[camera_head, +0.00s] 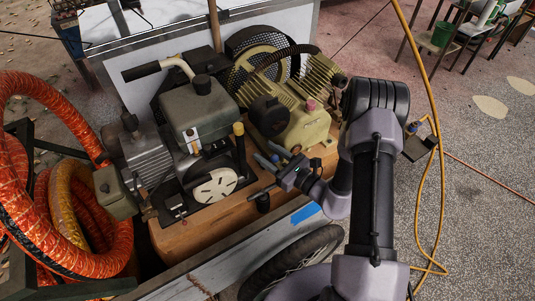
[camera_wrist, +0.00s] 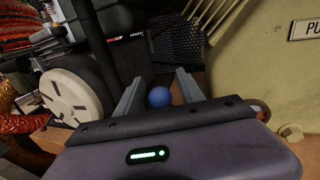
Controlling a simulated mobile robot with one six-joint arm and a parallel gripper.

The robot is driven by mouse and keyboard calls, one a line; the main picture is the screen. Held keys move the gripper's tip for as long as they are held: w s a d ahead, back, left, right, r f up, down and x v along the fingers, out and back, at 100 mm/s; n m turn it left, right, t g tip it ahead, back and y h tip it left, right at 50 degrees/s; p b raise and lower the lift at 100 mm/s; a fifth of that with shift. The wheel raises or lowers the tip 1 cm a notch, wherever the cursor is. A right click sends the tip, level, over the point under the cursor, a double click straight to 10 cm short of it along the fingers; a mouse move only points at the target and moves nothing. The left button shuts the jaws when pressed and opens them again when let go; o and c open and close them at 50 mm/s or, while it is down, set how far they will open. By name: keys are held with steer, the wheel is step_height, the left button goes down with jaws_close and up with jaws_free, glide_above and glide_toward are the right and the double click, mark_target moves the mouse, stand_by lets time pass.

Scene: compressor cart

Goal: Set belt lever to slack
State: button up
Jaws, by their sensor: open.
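My gripper (camera_head: 254,177) is open and reaches left over the wooden deck of the compressor cart, beside the engine. In the wrist view my gripper (camera_wrist: 158,84) has its two fingers apart, with a round blue knob (camera_wrist: 159,97) showing between them. The fingers do not visibly touch the knob. Its stem is hidden, and I cannot tell its depth from the fingertips. A dark upright lever with a yellow cap (camera_head: 238,129) stands behind the fingers in the head view. No readable label shows which one is the belt lever or its slack position.
The engine with a white slotted disc (camera_head: 215,185) is close left of the fingers; the disc (camera_wrist: 72,97) also shows in the wrist view. The yellow-beige compressor (camera_head: 300,130) stands behind. Orange hoses (camera_head: 110,262) lie at far left. A yellow cable (camera_head: 432,215) hangs at right.

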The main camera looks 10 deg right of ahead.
jaws_close()
stand_by(1.5)
